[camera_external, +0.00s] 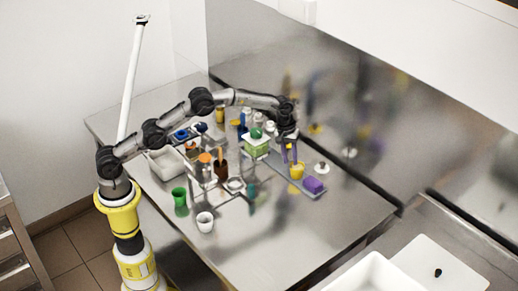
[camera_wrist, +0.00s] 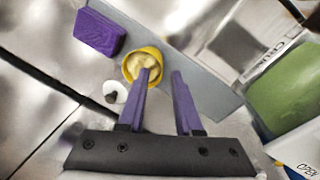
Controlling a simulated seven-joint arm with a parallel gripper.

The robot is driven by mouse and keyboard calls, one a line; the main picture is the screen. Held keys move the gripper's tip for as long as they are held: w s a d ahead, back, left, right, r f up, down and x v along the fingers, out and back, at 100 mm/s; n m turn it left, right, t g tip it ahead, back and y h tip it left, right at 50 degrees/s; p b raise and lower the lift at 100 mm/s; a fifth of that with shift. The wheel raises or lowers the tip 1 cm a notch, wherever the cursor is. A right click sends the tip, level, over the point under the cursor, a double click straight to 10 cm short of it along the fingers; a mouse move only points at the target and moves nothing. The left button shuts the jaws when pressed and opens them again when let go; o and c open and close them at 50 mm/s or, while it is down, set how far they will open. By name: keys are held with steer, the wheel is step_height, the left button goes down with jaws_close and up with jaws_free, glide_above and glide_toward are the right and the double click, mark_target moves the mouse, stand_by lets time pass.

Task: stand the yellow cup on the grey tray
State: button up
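The yellow cup (camera_external: 297,173) is upright on or just over the long grey tray (camera_external: 283,172) in the external view. In the wrist view the yellow cup (camera_wrist: 129,68) overlaps the near-left edge of the grey tray (camera_wrist: 190,62); contact beneath it is hidden. My gripper (camera_external: 290,155) is just above the cup. In the wrist view my gripper (camera_wrist: 161,73) has its two purple fingers apart. The left fingertip overlaps the cup's opening and the right one is outside, over the tray. Nothing is clamped between them.
A purple block (camera_wrist: 100,33) lies beside the cup at the tray's end. A white round lid with a dark knob (camera_wrist: 114,93) is close by. A green cup (camera_external: 180,197) and white cup (camera_external: 205,222) stand farther forward.

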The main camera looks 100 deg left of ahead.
step_height(320, 180, up, 9)
steer(key=s, duration=0.1)
steer(key=shift+s+a+f, duration=0.15)
steer(key=shift+f, duration=0.05)
steer(key=s+d+r+m+t, duration=0.2)
steer(key=s+d+r+m, duration=0.5)
steer(key=s+d+r, duration=1)
steer(key=s+d+f+m, duration=0.1)
steer(key=s+d+m, duration=0.1)
steer(key=s, duration=0.6)
steer(key=s+d+f+m+t, duration=0.1)
steer(key=s+d+f+m, duration=0.1)
steer(key=s, duration=0.6)
steer(key=s+d+f+m+t, duration=0.1)
steer(key=s+d+f+m, duration=0.1)
steer(key=s, duration=0.6)
steer(key=shift+d+f+m, duration=0.15)
steer(key=shift+d+m, duration=0.45)
steer(key=shift+d, duration=0.65)
steer(key=shift+s, duration=0.1)
